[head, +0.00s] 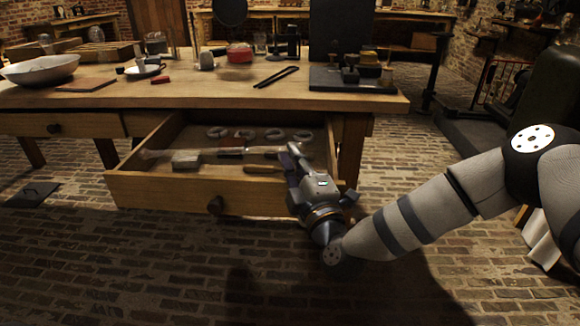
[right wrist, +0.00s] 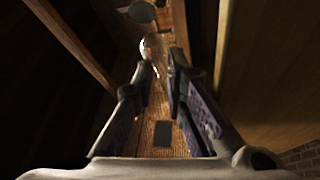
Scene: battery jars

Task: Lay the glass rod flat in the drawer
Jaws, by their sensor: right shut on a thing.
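The glass rod (head: 155,153) shows in the head view as a long, pale, partly see-through bar running left to right over the open drawer (head: 160,190). My right gripper (head: 294,152) is at the drawer's right part, shut on the rod near its right end. In the right wrist view the glass rod (right wrist: 152,46) shows as a pale, shiny piece at the fingertips (right wrist: 158,72). The rod looks about level, but I cannot tell whether it touches the drawer's contents. My left gripper is not in view.
The drawer holds several pale rings (head: 245,134) at the back, a grey block (head: 186,159) and a brown handle (head: 263,168) in front. The tabletop (head: 200,92) above carries a bowl (head: 40,71), black tongs (head: 277,77) and a dark slab (head: 350,82).

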